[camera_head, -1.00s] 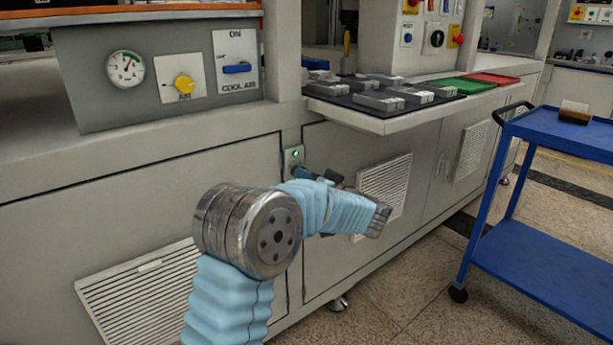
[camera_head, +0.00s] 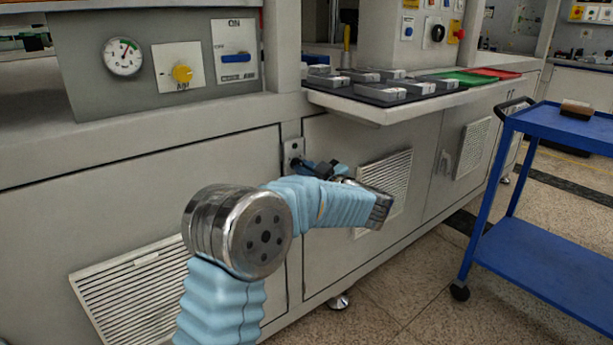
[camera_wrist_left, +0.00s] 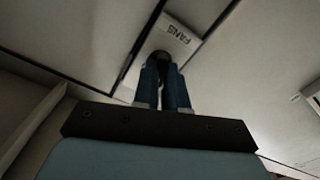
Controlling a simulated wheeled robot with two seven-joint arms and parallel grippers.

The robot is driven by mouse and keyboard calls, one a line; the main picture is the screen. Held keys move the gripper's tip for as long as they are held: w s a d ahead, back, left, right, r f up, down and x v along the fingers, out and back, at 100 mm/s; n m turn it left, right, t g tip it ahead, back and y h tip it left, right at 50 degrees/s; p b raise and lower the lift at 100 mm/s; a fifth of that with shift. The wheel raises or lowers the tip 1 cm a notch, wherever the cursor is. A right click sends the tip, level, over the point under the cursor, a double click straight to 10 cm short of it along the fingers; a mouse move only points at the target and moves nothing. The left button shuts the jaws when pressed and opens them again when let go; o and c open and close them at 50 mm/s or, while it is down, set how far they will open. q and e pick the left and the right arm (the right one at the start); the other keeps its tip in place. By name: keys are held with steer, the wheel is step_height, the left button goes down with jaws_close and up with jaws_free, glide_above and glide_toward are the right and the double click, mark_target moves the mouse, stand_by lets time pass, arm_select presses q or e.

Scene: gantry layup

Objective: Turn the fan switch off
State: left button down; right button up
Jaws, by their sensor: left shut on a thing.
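The fan switch plate (camera_head: 293,146) is a small grey plate on the narrow post between two cabinet panels in the head view. Its small indicator looks dark. In the left wrist view the plate (camera_wrist_left: 178,40) carries the label "FANS", and a dark round knob sits at the fingertips. My left gripper (camera_wrist_left: 162,72) has its two blue fingers close together around this knob, shut on it. In the head view my left gripper (camera_head: 305,166) reaches the lower part of the plate; the knob itself is mostly hidden there. My right gripper is in neither view.
Above left is a panel with a gauge (camera_head: 122,57), a yellow knob (camera_head: 182,73) and a blue switch (camera_head: 237,57). A shelf (camera_head: 385,122) with grey blocks juts out above my left gripper. A blue cart (camera_head: 540,250) stands at the right; the floor between is clear.

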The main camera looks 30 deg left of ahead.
arm_select(q)
steer(key=shift+f+n+b, duration=0.15)
steer(key=shift+n+b, duration=1.2)
steer(key=shift+n, duration=0.85)
steer(key=shift+d, duration=0.1)
steer(key=c, duration=1.2)
jaws_free()
steer(key=v, duration=1.3)
steer(key=shift+s+d, duration=0.1)
steer(key=shift+d, duration=0.25)
